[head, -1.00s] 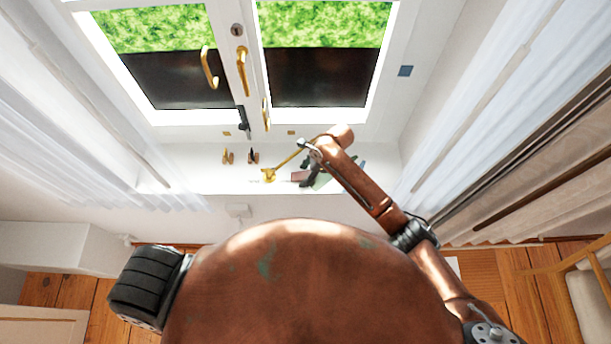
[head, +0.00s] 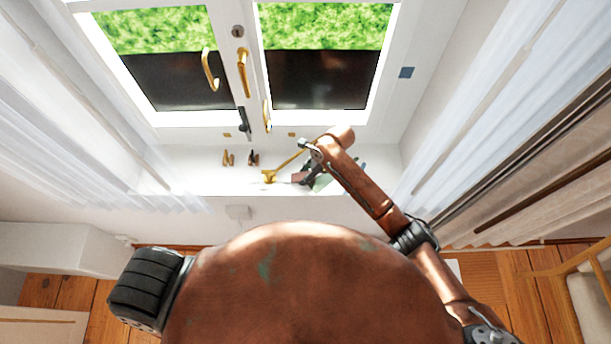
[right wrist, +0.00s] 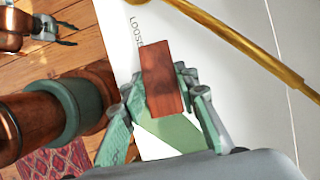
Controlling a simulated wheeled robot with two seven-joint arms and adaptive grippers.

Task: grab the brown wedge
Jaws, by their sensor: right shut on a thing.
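The brown wedge (right wrist: 163,80) is a reddish-brown block between the green fingers of my right gripper (right wrist: 161,96) in the right wrist view. The gripper is shut on it, and the wedge's far end sticks out past the fingertips. In the head view the right gripper (head: 309,177) is small and partly hidden by my right arm, over the white window sill. The right wrist view shows my left gripper (right wrist: 70,34) at the upper left, its dark fingers apart and empty, over the wood floor.
A brass window stay (right wrist: 245,42) runs close beside the wedge, above the white sill (head: 215,180). Small brass and dark fittings (head: 253,158) stand on the sill to the left. Window handles (head: 243,72) are behind, and curtains (head: 500,110) hang at both sides.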

